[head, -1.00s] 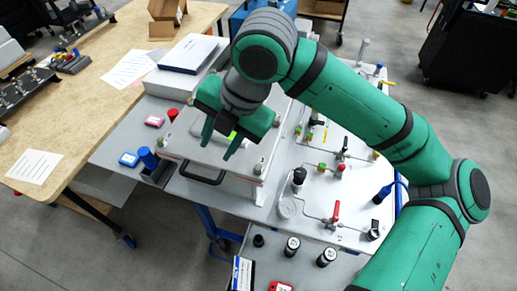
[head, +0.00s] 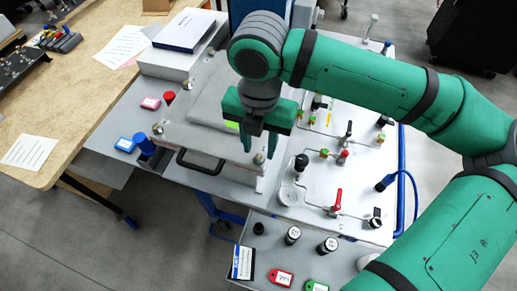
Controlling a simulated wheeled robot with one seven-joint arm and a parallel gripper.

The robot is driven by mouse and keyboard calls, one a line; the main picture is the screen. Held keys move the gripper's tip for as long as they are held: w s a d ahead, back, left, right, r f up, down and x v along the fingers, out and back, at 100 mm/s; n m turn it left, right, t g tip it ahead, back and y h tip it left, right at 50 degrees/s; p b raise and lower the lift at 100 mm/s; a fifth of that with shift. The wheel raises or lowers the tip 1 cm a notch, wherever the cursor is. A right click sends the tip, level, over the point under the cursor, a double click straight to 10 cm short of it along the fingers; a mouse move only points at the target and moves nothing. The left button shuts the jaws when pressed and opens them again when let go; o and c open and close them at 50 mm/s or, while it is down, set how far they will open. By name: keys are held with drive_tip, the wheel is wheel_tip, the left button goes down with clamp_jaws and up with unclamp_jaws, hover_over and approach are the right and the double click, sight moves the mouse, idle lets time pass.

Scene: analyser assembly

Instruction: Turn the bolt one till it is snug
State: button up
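A white lidded box (head: 205,138) with a black front handle (head: 200,162) stands on the bench. Small bolt heads show at its lid corners: front right (head: 259,158), front left (head: 158,128) and back left (head: 187,84). I cannot tell which one is bolt one. My gripper (head: 259,150) points down over the front right corner. Its two green fingers are apart, and the front right bolt shows between or just below their tips. I cannot tell whether they touch it. Part of the lid and its back right corner are hidden by my gripper and arm.
A white panel with valves, fittings and a red lever (head: 337,200) lies to the right. A blue cylinder (head: 145,144) and a red cap (head: 169,96) stand left of the lid. Black-capped vials (head: 292,235) and tags lie on the lower front shelf.

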sight(259, 158)
wheel_tip(259, 158, down, 3)
drive_tip(key=shift+w+r, duration=0.1)
drive_tip(key=shift+r, duration=0.1)
drive_tip(key=shift+f, duration=0.15)
clamp_jaws()
drive_tip(key=shift+a+m, duration=0.1)
drive_tip(key=shift+m, duration=0.2)
